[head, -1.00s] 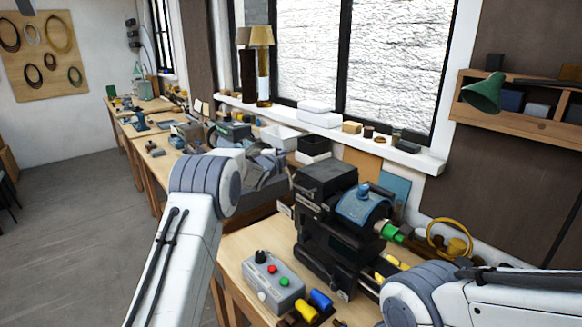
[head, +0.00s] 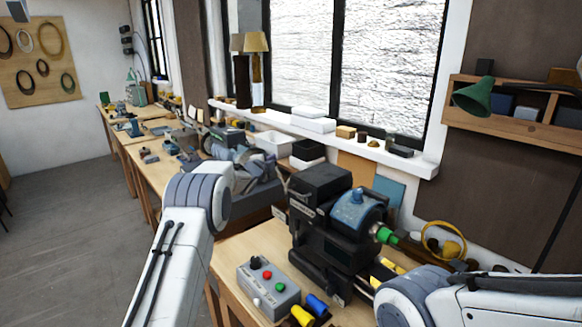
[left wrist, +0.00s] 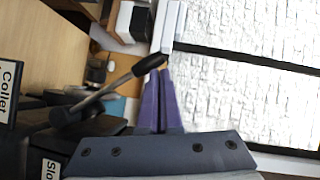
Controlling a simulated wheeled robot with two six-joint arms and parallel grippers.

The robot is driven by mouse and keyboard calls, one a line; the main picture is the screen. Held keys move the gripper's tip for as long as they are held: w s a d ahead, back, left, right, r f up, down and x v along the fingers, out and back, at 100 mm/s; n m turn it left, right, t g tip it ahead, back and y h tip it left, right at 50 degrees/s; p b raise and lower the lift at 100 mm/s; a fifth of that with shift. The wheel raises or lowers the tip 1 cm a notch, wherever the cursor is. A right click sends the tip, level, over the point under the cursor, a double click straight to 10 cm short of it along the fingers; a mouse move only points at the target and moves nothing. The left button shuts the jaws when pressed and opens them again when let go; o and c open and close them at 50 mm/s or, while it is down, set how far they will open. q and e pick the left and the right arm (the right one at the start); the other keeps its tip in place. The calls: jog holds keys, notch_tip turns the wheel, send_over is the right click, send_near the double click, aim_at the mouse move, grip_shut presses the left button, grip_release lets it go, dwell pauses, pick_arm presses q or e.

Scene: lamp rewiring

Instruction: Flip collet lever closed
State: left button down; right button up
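In the left wrist view, the collet lever (left wrist: 105,92) is a grey rod with a black knob, slanting up to the right from a dark pivot. A "Collet" label (left wrist: 8,92) is at the left edge. My left gripper (left wrist: 161,72) has its two purple fingers side by side, shut, with no object visible between them. The knob is close to the fingertips; I cannot tell whether they touch. In the head view, the black machine (head: 318,190) with a blue part stands on the bench; the lever is hard to make out there. My right gripper is out of view.
A grey control box (head: 268,287) with coloured buttons sits on the bench (head: 232,255) before the machine. Yellow and blue pieces lie beside it. A windowsill (head: 345,143) with small items runs behind. A green lamp (head: 473,97) hangs at the right.

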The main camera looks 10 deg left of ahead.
pick_arm(q)
jog(key=shift+a+f, duration=0.15)
jog(key=shift+a, duration=0.05)
jog(key=s+r+b, duration=0.6)
jog(key=s+b, duration=0.1)
jog(key=s, duration=0.4)
jog(key=shift+s+d+r, duration=0.2)
jog(key=shift+s, duration=0.15)
